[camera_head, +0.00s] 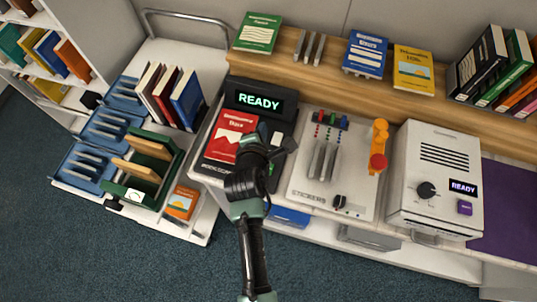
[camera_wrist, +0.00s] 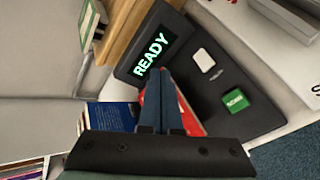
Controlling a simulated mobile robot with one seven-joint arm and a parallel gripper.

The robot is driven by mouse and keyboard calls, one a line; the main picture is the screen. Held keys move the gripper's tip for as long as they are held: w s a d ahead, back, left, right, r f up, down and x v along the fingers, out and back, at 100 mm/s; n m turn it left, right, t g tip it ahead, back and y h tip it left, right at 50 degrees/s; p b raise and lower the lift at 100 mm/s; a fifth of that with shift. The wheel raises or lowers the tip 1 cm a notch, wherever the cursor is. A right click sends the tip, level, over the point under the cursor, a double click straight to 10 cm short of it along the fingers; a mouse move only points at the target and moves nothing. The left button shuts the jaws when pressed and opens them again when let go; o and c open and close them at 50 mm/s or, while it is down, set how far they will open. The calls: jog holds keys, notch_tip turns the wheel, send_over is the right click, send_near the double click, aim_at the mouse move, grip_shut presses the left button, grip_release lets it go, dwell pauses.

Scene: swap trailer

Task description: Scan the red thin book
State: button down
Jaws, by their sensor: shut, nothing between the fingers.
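A red thin book (camera_head: 232,132) lies flat, cover up, on the dark pad of the scanner (camera_head: 262,97), whose screen reads READY. In the wrist view, part of the red book (camera_wrist: 188,118) shows behind my fingers; the rest is hidden by them. My gripper (camera_head: 272,142) is over the scanner, just right of the book in the head view. In the wrist view, my gripper (camera_wrist: 164,78) has its two fingers together with nothing between them. A green button (camera_wrist: 236,101) and a white button (camera_wrist: 204,60) sit on the scanner's panel.
A white machine (camera_head: 436,175) with a READY display stands to the right, past a tool panel (camera_head: 305,180). Upright books (camera_head: 187,100), a green holder (camera_head: 128,190) and an orange book (camera_head: 182,202) sit on the left. A wooden shelf (camera_head: 315,75) with books runs behind.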

jog(key=s+n+p, duration=0.1)
jog(key=s+p, duration=0.1)
jog(key=s+n+g+p, duration=0.1)
jog(key=p, duration=0.1)
jog(key=s+n+p, duration=0.1)
jog(key=s+p, duration=0.1)
jog(key=shift+s+d+f+g+p, duration=0.1)
jog(key=shift+s+d+g+p, duration=0.2)
jog(key=shift+s+g, duration=0.1)
jog(key=shift+f, duration=0.1)
notch_tip(320, 180, down, 8)
jog(key=b, duration=0.8)
jog(key=shift+f, duration=0.3)
dwell(1.3)
jog(key=shift+w+f+b, duration=0.1)
jog(key=shift+f+b, duration=0.25)
jog(key=shift+f, duration=0.05)
